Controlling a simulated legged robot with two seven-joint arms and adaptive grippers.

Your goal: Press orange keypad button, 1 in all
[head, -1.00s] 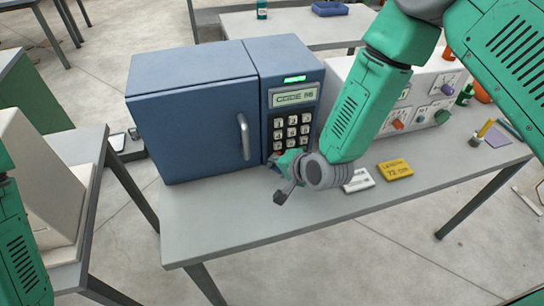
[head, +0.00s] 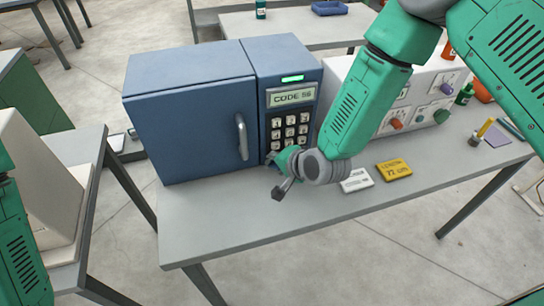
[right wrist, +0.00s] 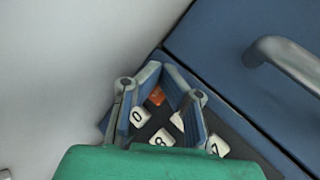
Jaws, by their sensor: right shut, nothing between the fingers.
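The blue cabinet (head: 184,110) stands on the grey table and has a keypad (head: 291,130) with pale number buttons under a lit code display (head: 292,96). My right gripper (head: 273,160) is at the lower left of the keypad and covers its bottom row in the head view. In the right wrist view, my right gripper (right wrist: 168,85) is shut and empty at the keypad. The orange button (right wrist: 156,96) shows there between the finger links, beside the 0 button (right wrist: 140,116). Whether the fingertips touch it I cannot tell. My left gripper is out of view.
The cabinet's door handle (head: 242,136) sticks out left of the keypad. A pale control panel (head: 425,97) stands at right. The table's front left is clear.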

